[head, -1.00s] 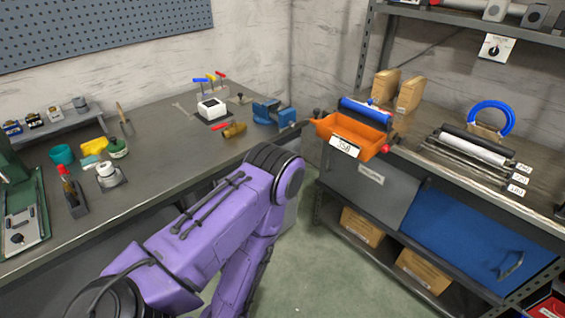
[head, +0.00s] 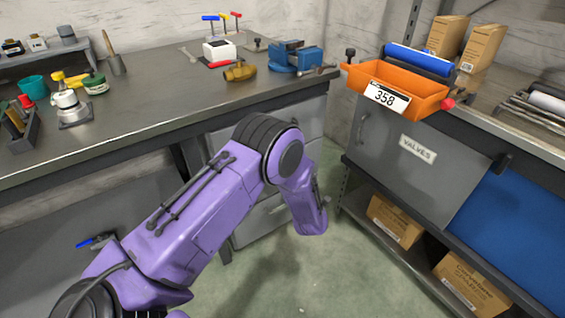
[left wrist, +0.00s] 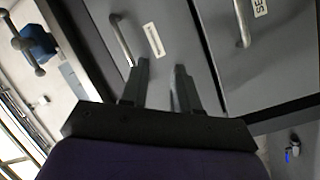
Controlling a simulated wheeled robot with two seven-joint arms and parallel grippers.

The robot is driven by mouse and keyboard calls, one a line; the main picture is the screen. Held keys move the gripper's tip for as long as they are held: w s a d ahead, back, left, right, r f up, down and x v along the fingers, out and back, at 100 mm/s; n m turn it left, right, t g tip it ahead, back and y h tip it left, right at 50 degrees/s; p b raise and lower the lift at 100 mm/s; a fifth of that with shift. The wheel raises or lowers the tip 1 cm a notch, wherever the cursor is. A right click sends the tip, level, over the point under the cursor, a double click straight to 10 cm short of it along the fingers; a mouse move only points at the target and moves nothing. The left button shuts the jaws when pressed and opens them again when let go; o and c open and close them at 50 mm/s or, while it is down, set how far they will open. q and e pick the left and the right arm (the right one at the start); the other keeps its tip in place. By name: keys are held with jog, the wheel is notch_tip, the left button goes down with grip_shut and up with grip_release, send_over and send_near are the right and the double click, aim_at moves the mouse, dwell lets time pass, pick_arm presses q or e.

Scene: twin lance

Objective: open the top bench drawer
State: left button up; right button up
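The bench's drawer fronts are grey and look shut. In the head view the top drawer front (head: 312,115) shows under the bench top at its right end, partly hidden by my purple left arm. In the left wrist view, turned sideways, a drawer front (left wrist: 178,22) with a bar handle (left wrist: 121,40) and a pale label is nearest the bench top. Another drawer front with its own handle (left wrist: 242,25) lies to its right. My left gripper (left wrist: 160,82) is open, its fingers apart and empty, pointing at the first drawer, short of its handle. My right gripper is not in view.
The bench top (head: 150,110) holds a blue vise (head: 295,58), a white box and small tools. A second bench on the right carries an orange bin (head: 400,88) marked 358. Cardboard boxes (head: 395,220) sit on its low shelf. Green floor is clear between the benches.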

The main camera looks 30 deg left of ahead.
pick_arm(q)
jog(key=w+r+n+g+y+b, duration=0.4)
jog(key=w+n+y+b, duration=0.15)
jog(key=n, duration=0.55)
jog(key=b+x, duration=0.1)
jog(key=x, duration=0.9)
jog(key=shift+s+a+r+b, duration=0.1)
jog(key=shift+s+r+b, duration=0.1)
jog(key=shift+b, duration=0.2)
grip_shut()
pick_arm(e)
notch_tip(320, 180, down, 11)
